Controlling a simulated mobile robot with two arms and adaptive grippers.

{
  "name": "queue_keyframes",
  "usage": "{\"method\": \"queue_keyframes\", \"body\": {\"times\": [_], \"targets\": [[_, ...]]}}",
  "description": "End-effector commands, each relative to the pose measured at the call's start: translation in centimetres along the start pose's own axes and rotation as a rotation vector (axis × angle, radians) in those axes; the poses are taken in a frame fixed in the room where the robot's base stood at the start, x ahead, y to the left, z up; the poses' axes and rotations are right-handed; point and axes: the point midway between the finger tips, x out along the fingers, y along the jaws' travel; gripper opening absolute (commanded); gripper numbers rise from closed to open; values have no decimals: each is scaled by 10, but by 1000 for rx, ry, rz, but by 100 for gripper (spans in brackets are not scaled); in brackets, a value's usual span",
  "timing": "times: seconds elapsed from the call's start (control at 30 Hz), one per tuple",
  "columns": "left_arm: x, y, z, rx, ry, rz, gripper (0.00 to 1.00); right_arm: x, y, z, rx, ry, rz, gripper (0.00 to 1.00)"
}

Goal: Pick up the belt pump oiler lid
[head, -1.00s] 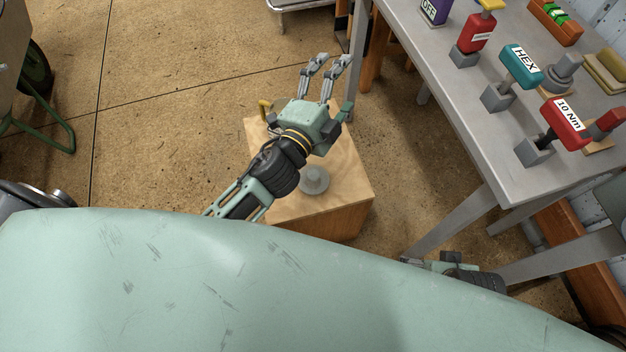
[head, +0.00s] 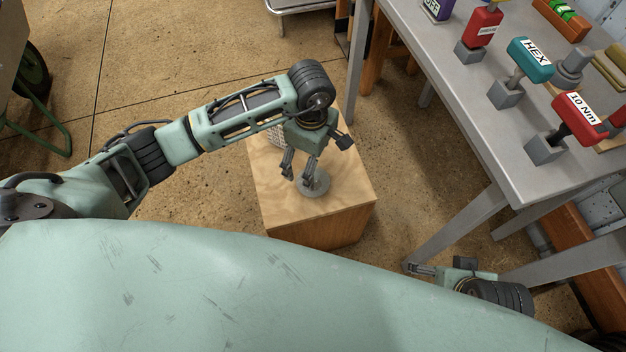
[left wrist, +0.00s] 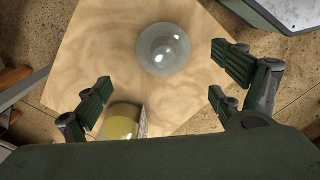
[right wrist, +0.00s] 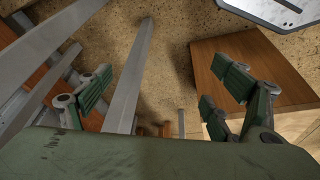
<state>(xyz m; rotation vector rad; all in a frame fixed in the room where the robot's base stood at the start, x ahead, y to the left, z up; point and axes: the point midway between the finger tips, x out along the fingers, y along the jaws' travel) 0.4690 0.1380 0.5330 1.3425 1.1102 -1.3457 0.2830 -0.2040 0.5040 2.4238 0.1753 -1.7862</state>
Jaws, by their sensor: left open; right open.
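The belt pump oiler lid appears to be the round grey, domed disc (head: 315,191) lying on the wooden block (head: 345,190). In the left wrist view the lid (left wrist: 178,62) looks smooth and glassy, with a raised round knob. My left gripper (head: 298,177) is open and points down beside and over the lid; a finger partly covers it in the head view. My right gripper (head: 411,268) is open and empty, low beside the bench leg.
A yellow-filled container (left wrist: 120,124) stands on the block close to my left gripper, partly hidden by it. The metal bench (head: 480,120) at right carries a teal HEX tool (head: 529,58), red tools and grey blocks. Bare floor (head: 170,45) lies left of the block.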

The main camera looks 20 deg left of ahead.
Motion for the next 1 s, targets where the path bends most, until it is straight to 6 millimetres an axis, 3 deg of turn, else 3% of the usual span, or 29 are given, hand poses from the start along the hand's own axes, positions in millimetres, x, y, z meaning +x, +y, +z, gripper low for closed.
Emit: {"method": "queue_keyframes", "body": {"times": [0.3,0.5,0.83,1.0], "targets": [[40,-3,3,2,6,-7,88,-21,1,1,1,12,2,84],[68,-4,6,1,5,-6,88,-14,1,4,1,11,2,84],[75,-3,6,1,5,-2,88,-14,1,4,1,11,2,84],[74,-3,6,1,5,-2,74,-14,1,4,1,11,2,84]]}}
